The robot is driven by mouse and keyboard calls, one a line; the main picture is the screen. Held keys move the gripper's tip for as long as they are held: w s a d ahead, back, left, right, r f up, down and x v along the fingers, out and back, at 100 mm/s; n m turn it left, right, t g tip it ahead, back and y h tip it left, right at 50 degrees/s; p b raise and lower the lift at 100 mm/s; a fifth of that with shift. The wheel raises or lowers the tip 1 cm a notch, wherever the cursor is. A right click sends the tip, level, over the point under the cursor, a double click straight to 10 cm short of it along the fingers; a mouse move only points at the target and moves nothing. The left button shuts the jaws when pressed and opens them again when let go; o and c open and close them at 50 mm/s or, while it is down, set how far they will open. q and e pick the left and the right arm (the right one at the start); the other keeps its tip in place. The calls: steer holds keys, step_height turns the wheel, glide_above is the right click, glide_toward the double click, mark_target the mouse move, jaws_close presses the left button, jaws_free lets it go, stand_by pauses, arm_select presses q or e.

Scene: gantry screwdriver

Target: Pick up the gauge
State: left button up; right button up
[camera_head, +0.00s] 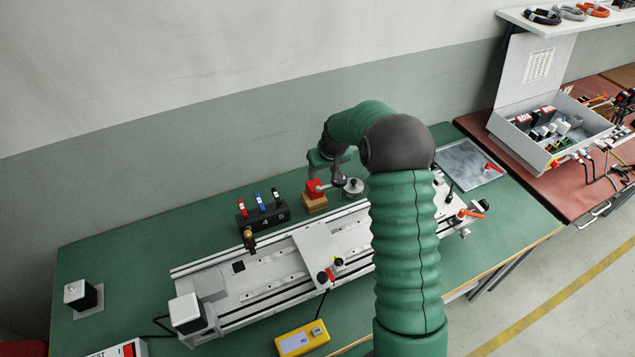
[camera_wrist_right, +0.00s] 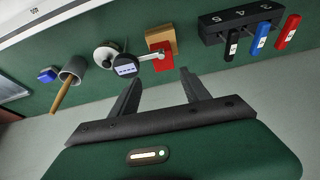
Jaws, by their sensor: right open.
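The gauge (camera_wrist_right: 125,66), with a round dark body and a small lit display, shows in the right wrist view. Its pale stem reaches to a red holder (camera_wrist_right: 160,57) on a wooden block (camera_wrist_right: 160,36). In the head view the red holder (camera_head: 314,187) and wooden block (camera_head: 315,203) stand behind the rail fixture, and the gauge is partly hidden by my arm. My right gripper (camera_wrist_right: 160,76) is open and empty, its fingers pointing toward the holder and gauge; it also shows in the head view (camera_head: 326,165). My left gripper is not in view.
A round metal piece (camera_head: 352,187) sits close beside the gauge. A black rack (camera_head: 263,217) with red, blue and black tools stands to the left. The long rail fixture (camera_head: 319,251) fills the bench front. A grey cup with a wooden handle (camera_wrist_right: 72,72) shows in the wrist view.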

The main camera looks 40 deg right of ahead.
mark_target(315, 185)
steer(key=x, duration=0.7)
steer(key=shift+w+a+f, duration=0.15)
steer(key=shift+a+f, duration=0.05)
steer(key=shift+a, duration=0.05)
steer(key=p+x, duration=0.1)
steer(key=x, duration=0.4)
steer(key=shift+w+f, duration=0.25)
steer(key=shift+f, duration=0.05)
steer(key=shift+s+r, duration=0.1)
steer(key=shift+r, duration=0.05)
steer(key=c, duration=0.4)
jaws_close()
